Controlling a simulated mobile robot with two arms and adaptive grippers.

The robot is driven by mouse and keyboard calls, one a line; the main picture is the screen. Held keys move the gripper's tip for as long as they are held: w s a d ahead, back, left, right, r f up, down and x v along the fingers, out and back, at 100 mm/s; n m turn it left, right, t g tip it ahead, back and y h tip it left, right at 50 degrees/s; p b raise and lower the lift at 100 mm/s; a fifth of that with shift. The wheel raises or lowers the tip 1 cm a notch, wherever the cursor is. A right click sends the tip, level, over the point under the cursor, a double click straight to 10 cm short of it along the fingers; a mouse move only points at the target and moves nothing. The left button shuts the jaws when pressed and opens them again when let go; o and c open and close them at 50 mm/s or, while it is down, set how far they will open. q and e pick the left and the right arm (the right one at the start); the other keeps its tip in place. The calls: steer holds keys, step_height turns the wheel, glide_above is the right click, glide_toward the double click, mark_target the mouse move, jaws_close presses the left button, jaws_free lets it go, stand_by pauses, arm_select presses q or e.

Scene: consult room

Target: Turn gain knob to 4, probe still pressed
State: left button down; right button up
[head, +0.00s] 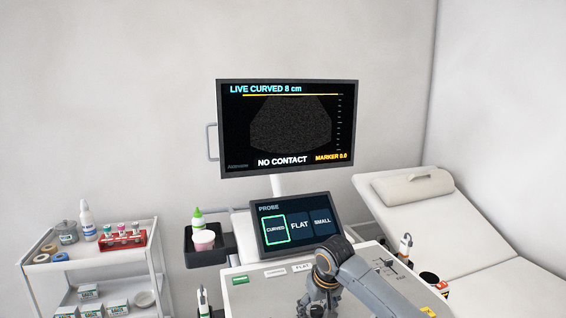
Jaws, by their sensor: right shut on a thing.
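My right gripper (318,303) is low in the head view, over the grey console panel (258,292), pointing down. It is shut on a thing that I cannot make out. No gain knob can be told apart; the gripper and arm cover part of the panel. The large monitor (290,128) reads LIVE CURVED 8 cm, NO CONTACT and MARKER 0.0. The touch screen (296,223) has CURVED outlined in green, beside FLAT and SMALL. A probe (405,247) stands at the panel's right side and another (203,301) at its left. My left gripper is not in view.
A white trolley (95,262) at left carries bottles, rolls, a red rack and boxes. A dark tray (207,255) beside the console holds a green-capped bottle (198,219) and a cup (204,240). A white couch (440,225) with a pillow (412,187) stands at right.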

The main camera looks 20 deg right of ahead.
mark_target(317, 318)
steer(key=shift+s+f, duration=0.2)
steer(key=shift+f, duration=0.8)
steer(key=shift+s+f, duration=0.15)
steer(key=shift+f, duration=0.8)
stand_by(1.7)
steer(key=shift+o, duration=0.2)
steer(key=shift+r, duration=0.1)
stand_by(1.0)
steer(key=shift+o, duration=0.2)
steer(key=m, duration=0.2)
steer(key=m+h, duration=0.1)
steer(key=m, duration=0.2)
steer(key=shift+a+g+h, duration=0.15)
steer(key=shift+g+h, duration=0.15)
steer(key=m, duration=0.2)
steer(key=m+h, duration=0.1)
steer(key=m, duration=0.1)
steer(key=shift+d+r+g, duration=0.15)
steer(key=shift+d+g, duration=0.05)
steer(key=shift+g, duration=0.2)
steer(key=shift+o, duration=0.2)
steer(key=shift+w+d, duration=0.1)
steer(key=shift+r, duration=0.15)
